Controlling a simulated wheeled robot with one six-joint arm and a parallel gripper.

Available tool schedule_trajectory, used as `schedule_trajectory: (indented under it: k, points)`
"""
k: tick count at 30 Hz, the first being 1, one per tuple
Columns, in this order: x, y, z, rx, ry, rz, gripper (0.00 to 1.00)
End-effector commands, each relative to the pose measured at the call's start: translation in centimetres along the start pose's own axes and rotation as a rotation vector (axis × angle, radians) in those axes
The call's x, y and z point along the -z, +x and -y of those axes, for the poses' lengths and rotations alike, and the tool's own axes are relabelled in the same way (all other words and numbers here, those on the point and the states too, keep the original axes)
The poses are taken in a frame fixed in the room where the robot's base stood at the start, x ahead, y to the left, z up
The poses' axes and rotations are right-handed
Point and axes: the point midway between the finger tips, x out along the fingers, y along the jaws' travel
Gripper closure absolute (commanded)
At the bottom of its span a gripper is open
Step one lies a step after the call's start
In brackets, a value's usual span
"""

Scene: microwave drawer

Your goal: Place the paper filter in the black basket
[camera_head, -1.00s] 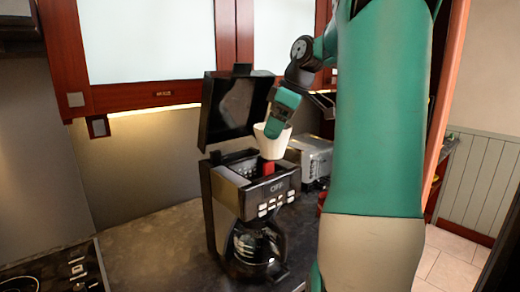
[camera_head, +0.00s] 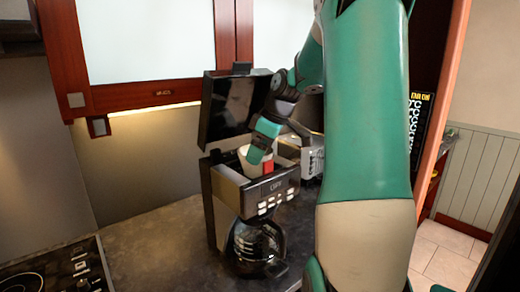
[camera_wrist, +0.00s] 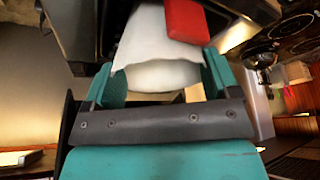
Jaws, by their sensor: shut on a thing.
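The white paper filter (camera_head: 246,166) is held by my gripper (camera_head: 257,154) and sits low in the open top of the coffee maker (camera_head: 258,193). In the wrist view the filter (camera_wrist: 152,45) lies between the two teal fingers of my gripper (camera_wrist: 160,77). A red piece (camera_head: 267,163) stands beside the filter at the opening; it also shows in the wrist view (camera_wrist: 187,20). The black basket is mostly hidden by the filter and gripper. I cannot tell whether the filter touches the basket's bottom.
The coffee maker's black lid (camera_head: 233,108) stands raised behind the opening. The glass carafe (camera_head: 256,245) is below. A silver toaster-like appliance (camera_head: 312,152) is close on the right. A stove (camera_head: 65,268) is at the lower left, with bare counter (camera_head: 160,240) between.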

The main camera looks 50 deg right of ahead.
Motion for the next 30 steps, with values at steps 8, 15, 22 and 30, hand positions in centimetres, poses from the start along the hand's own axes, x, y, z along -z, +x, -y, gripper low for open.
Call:
schedule_trajectory:
  k: [8,15,22,30]
  points:
    - [-0.3,0.7,0.0,0.000,0.000,0.000,0.47]
    - [-0.5,1.1,0.0,0.000,0.000,0.000,0.47]
    - [-0.5,1.1,0.0,0.000,0.000,0.000,0.00]
    - [0.1,-0.3,0.0,0.000,0.000,0.000,0.00]
